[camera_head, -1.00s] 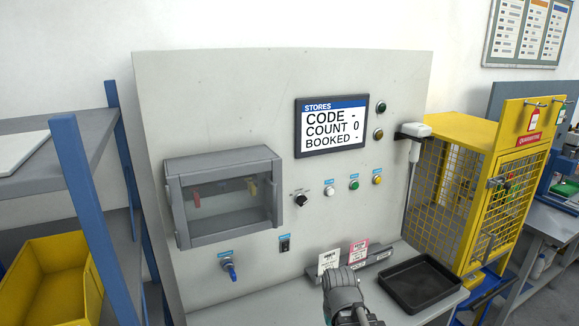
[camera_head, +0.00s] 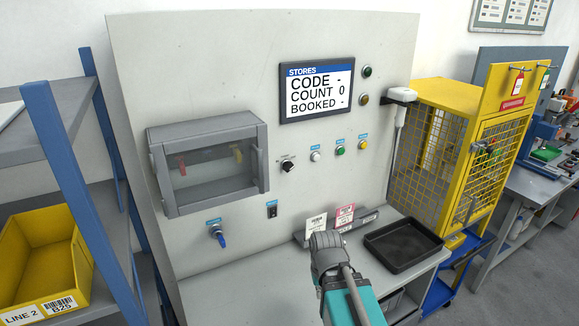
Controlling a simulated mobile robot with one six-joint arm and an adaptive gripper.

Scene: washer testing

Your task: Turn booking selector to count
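The booking selector looks to be the small black rotary knob (camera_head: 288,167) on the upright light grey panel (camera_head: 200,90). It sits below the screen and left of a row of buttons, and its label is too small to read. The screen (camera_head: 318,90) reads STORES, CODE -, COUNT 0, BOOKED -. My gripper (camera_head: 326,243) is low in front of the panel, below and right of the knob and apart from it. I see it from behind, so its fingertips are hidden and I cannot tell whether it is open.
White, green and yellow buttons (camera_head: 340,150) are right of the knob. A clear-fronted box (camera_head: 208,165) juts out at left. A blue-handled switch (camera_head: 218,236) is below it. Tags (camera_head: 345,215) and a black tray (camera_head: 402,245) are near my gripper. A scanner (camera_head: 399,95) hangs at right.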

